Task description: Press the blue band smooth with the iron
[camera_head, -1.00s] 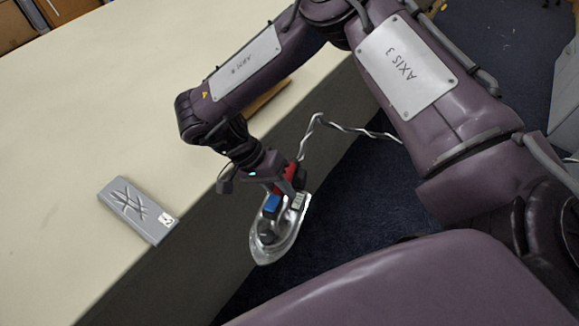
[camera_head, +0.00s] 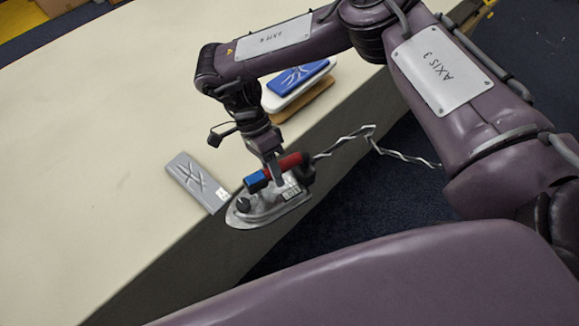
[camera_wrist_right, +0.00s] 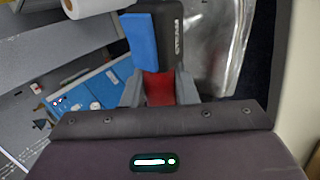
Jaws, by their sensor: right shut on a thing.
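The blue band (camera_head: 298,76) carries pale crease-like lines and lies on a white pad (camera_head: 300,95) near the table's front edge, partly behind my right arm in the head view. My right gripper (camera_head: 273,168) is shut on the handle of the iron, whose red grip also shows between the fingers in the wrist view (camera_wrist_right: 158,88). The iron (camera_head: 265,207) has a silver body and a red and blue handle. It appears in front of the table's edge, nose to the left, apart from the band. My left gripper is not in view.
A grey slab (camera_head: 195,182) with dark line marks lies at the table edge, just left of the iron. A brown board (camera_head: 305,103) lies under the white pad. The iron's twisted cord (camera_head: 345,140) trails right. The pale tabletop (camera_head: 90,150) at left is clear.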

